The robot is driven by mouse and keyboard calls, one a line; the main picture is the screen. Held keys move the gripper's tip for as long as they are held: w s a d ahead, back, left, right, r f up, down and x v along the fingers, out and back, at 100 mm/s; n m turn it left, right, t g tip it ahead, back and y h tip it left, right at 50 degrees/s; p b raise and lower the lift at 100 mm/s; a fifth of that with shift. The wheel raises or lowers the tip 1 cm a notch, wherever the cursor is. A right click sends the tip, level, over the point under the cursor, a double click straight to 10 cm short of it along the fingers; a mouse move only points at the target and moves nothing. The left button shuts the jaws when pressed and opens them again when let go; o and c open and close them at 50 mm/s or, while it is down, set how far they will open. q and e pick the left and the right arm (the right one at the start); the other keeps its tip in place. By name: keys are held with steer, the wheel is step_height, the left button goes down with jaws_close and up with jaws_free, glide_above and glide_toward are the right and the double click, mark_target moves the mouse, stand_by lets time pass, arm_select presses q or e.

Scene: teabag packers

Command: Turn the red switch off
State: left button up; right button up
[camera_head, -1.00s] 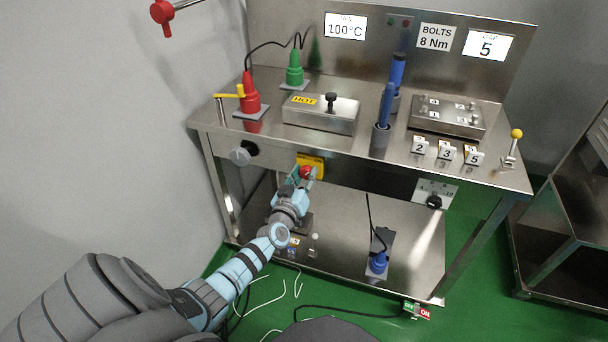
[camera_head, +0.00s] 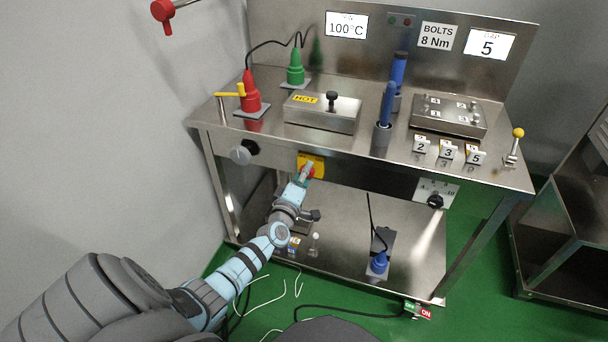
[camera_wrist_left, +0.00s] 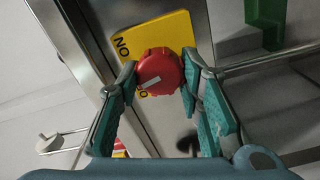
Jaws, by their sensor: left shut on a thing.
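The red switch (camera_wrist_left: 160,72) is a round red knob with a pale bar mark on its face, mounted on a yellow plate (camera_wrist_left: 170,32) with dark lettering. The plate (camera_head: 318,160) also shows in the head view, on the front of the steel table under its top edge. My left gripper (camera_wrist_left: 158,82) is shut on the red switch, with a green-padded finger on either side of it. In the head view my left gripper (camera_head: 304,172) covers most of the knob. In the wrist view the pale bar lies slanted. My right gripper is not in view.
A steel table (camera_head: 350,148) carries a red plug (camera_head: 250,95), a green plug (camera_head: 295,70) and a box marked HOT (camera_head: 318,113). A black dial (camera_head: 435,201) sits at the right front. A lower shelf (camera_head: 345,255) holds a blue plug (camera_head: 377,264).

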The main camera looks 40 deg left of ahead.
arm_select(q)
steer(key=shift+f+n+b, duration=0.2)
steer(key=shift+n+b, duration=0.2)
steer(key=shift+n, duration=2.7)
steer(key=o, duration=1.2)
steer(key=v, duration=1.2)
